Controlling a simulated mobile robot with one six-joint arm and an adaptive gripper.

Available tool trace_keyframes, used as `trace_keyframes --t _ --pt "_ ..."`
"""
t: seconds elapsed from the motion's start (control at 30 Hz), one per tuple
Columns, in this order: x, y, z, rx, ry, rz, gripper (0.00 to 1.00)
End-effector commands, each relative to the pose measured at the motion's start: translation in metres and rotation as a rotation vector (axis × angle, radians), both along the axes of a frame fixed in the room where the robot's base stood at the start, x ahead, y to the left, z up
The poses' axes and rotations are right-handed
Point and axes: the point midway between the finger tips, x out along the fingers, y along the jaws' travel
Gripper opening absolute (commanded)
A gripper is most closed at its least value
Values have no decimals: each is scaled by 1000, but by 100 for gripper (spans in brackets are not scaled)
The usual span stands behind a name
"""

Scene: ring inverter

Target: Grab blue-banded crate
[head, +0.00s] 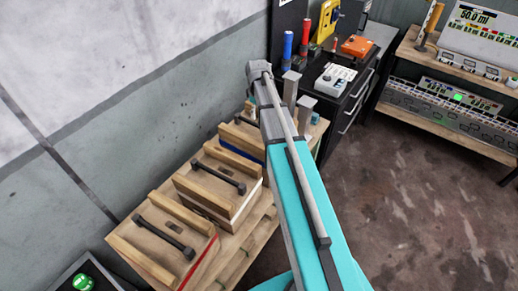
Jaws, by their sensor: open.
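The blue-banded crate (240,138) is a wooden box at the far end of a row of similar crates. A strip of its blue band shows low on its near side, and a dark handle shows on top. My teal and grey arm crosses in front of its right part and hides it. I cannot make out my gripper; the far end of the arm is above and beyond the crate in the picture.
A wall runs close along the left. A dark cabinet (345,112) and a shelf (440,125) stand behind. Floor at right is clear.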

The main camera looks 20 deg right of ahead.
Motion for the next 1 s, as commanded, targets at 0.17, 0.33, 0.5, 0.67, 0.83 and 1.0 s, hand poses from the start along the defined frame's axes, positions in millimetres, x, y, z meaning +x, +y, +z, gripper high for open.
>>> trace_keyframes --t 0.17,0.33,0.5,0.67,0.83,1.0 --pt "0 0 -18 0 0 0 66" --pt "0 1 -26 0 0 1 66" --pt "0 1 -28 0 0 1 66" --pt "0 1 -27 0 0 1 66" --pt "0 1 -27 0 0 2 66" --pt "0 1 -32 0 0 2 66"
